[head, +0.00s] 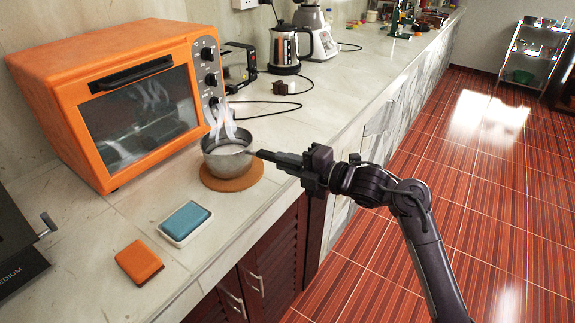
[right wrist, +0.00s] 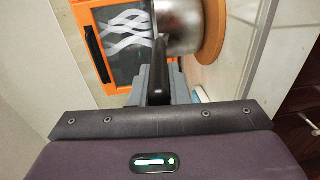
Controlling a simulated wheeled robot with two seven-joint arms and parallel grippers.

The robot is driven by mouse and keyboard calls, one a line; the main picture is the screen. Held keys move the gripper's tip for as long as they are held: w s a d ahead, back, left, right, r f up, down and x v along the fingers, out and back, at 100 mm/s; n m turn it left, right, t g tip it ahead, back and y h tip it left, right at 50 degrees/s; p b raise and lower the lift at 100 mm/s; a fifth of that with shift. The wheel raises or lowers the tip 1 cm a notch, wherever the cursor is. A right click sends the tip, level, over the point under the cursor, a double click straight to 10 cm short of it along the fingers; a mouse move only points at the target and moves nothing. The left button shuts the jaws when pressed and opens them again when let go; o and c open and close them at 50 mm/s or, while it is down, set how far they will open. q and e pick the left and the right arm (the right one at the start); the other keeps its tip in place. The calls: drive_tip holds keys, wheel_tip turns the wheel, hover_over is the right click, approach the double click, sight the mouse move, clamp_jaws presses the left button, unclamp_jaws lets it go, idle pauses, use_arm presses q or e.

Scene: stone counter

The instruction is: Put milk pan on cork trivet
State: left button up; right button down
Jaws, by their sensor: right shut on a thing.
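The milk pan (head: 226,160) is a small grey metal pan with pale contents and white steam rising from it. It looks upright over the round brown cork trivet (head: 240,184), within its outline; I cannot tell for sure whether its base touches. My right gripper (head: 268,156) is shut on the pan's dark handle, from the right side. In the right wrist view the handle (right wrist: 158,80) runs between the fingers to the pan (right wrist: 180,28), with the trivet (right wrist: 213,30) beside the pan's base. My left gripper is not in view.
An orange toaster oven (head: 110,95) stands behind and left of the pan. A blue-topped dish (head: 186,222) and an orange block (head: 139,262) lie in front. A kettle (head: 290,50) stands farther back. The counter's front edge runs just right of the trivet.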

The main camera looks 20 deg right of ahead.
drive_tip(key=shift+f, duration=0.35)
drive_tip(key=c, duration=1.8)
unclamp_jaws()
drive_tip(key=shift+f, duration=0.2)
drive_tip(key=o, duration=0.4)
drive_tip(key=shift+r, duration=0.1)
drive_tip(key=shift+s+r, duration=0.1)
drive_tip(key=shift+b+v, duration=0.85)
drive_tip(key=shift+v, duration=5.15)
